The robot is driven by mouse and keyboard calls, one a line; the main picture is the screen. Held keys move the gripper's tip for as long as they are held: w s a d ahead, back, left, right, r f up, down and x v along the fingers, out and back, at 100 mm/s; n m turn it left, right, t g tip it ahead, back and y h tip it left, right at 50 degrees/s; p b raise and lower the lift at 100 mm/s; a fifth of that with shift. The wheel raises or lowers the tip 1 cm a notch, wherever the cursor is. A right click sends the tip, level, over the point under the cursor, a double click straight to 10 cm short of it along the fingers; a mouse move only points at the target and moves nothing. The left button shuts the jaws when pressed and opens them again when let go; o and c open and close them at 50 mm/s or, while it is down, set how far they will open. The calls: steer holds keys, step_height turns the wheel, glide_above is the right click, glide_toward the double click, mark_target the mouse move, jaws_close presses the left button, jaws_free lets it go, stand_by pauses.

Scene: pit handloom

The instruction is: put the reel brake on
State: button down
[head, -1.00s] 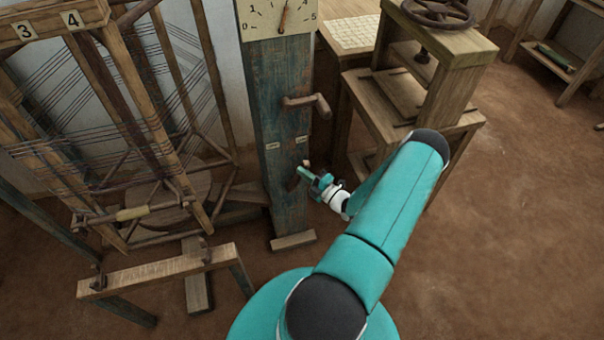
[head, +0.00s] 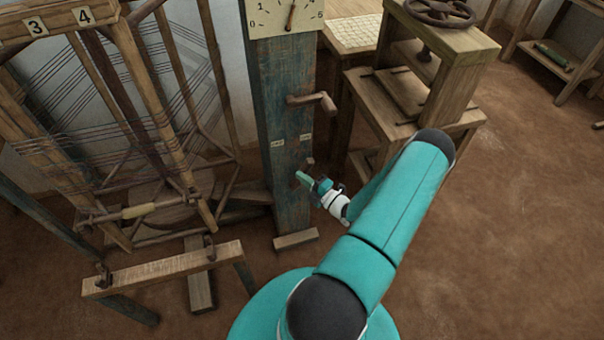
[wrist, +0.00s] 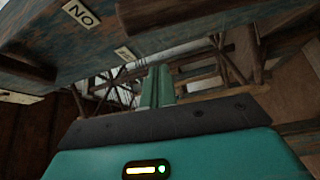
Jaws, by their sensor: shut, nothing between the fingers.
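A tall blue-green wooden post (head: 291,100) stands in the middle of the head view, with two small pale labels, one at left (head: 277,144) and one at right (head: 306,138). Below the labels a small dark wooden lever (head: 309,161) shows on the post, partly hidden by my gripper (head: 303,178). My gripper is shut and empty, close to the post's face; I cannot tell whether it touches the lever.
A crank handle (head: 314,101) sticks out higher on the post, under a numbered dial (head: 283,17). A thread-strung wooden frame (head: 110,110) stands at left, with a low beam (head: 165,269) before it. A wooden stand with a handwheel (head: 440,12) is at right. Floor at right is clear.

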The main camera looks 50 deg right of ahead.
steer(key=s, duration=0.7)
steer(key=shift+s+f, duration=0.4)
steer(key=shift+f, duration=0.05)
steer(key=w+a+r+n+g+y, duration=0.5)
steer(key=a+r+n+g, duration=0.3)
steer(key=a+r+n, duration=0.55)
steer(key=w+a+r+n+g+y, duration=0.65)
steer(key=r+n, duration=0.45)
steer(key=n, duration=0.6)
steer(key=s+a+r+n+h, duration=0.5)
steer(key=a+r+n, duration=0.3)
steer(key=r+n, duration=0.2)
steer(key=s+a+r+n+t+h, duration=0.1)
steer(key=s+a+r+n+h, duration=0.5)
steer(key=n, duration=0.9)
steer(key=shift+s+a+r, duration=0.25)
steer(key=shift+a+r, duration=1.45)
steer(key=shift+r, duration=0.3)
steer(key=shift+n, duration=0.25)
